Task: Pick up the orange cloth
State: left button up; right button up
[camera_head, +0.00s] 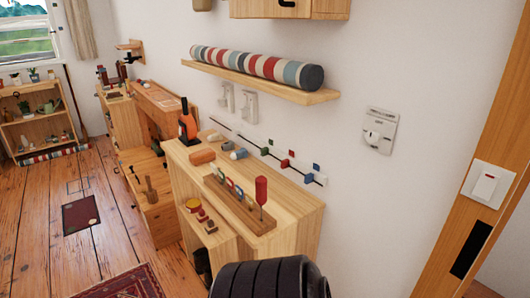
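An orange item (202,157), small and block-like, lies on top of the light wooden cabinet (285,200) against the wall. It looks like the orange cloth, folded or rolled, but it is too small to be sure. Nothing covers it. A black ribbed part of my own body shows at the bottom edge, in front of the cabinet. Neither my left nor my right gripper is in view.
Around the orange item stand an orange and black bottle (187,124), a small blue-and-white item (239,154) and a wooden rack (238,204) with a red-handled tool (261,190). A wall shelf (262,82) with a striped roll (257,66) hangs above. Floor (115,218) is open at left.

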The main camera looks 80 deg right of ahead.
aim_at(203, 157)
jog(key=z, duration=2.2)
jog(key=u, duration=4.1)
jog(key=l+z, duration=0.1)
jog(key=z, duration=4.05)
